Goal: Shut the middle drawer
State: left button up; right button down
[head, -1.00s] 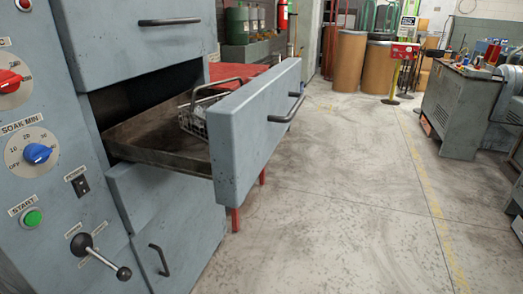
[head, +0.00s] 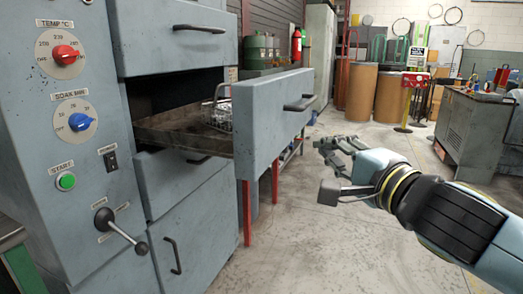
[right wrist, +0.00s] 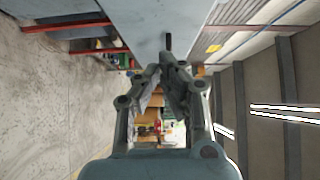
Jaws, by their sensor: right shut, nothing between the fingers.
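The middle drawer (head: 262,119) of the grey-blue oven cabinet is pulled far out, with a dark handle (head: 299,103) on its front. A wire basket (head: 217,116) lies inside it, partly hidden by the drawer front. My right gripper (head: 323,146) is shut and empty, in the open to the right of the drawer front and apart from it. In the right wrist view the shut fingers (right wrist: 162,68) point toward a grey-blue panel (right wrist: 145,25) with a dark handle (right wrist: 168,42). My left gripper is out of view.
The top drawer (head: 160,48) is shut above. Below are another drawer front (head: 180,184) and a door with an upright handle (head: 172,255). A control lever (head: 120,228) sticks out on the left. A grey machine (head: 472,130) stands at right; floor between is clear.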

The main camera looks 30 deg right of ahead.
jog(key=w, duration=0.4)
jog(key=w+a+p, duration=0.1)
jog(key=w, duration=0.8)
jog(key=shift+a+f+p, duration=0.25)
jog(key=shift+a+p, duration=0.05)
jog(key=shift+p, duration=0.05)
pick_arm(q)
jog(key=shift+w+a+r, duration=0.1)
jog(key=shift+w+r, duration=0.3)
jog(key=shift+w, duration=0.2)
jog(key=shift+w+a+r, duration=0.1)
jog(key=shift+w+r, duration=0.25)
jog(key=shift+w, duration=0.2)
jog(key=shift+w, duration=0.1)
pick_arm(e)
jog(key=shift+w, duration=0.1)
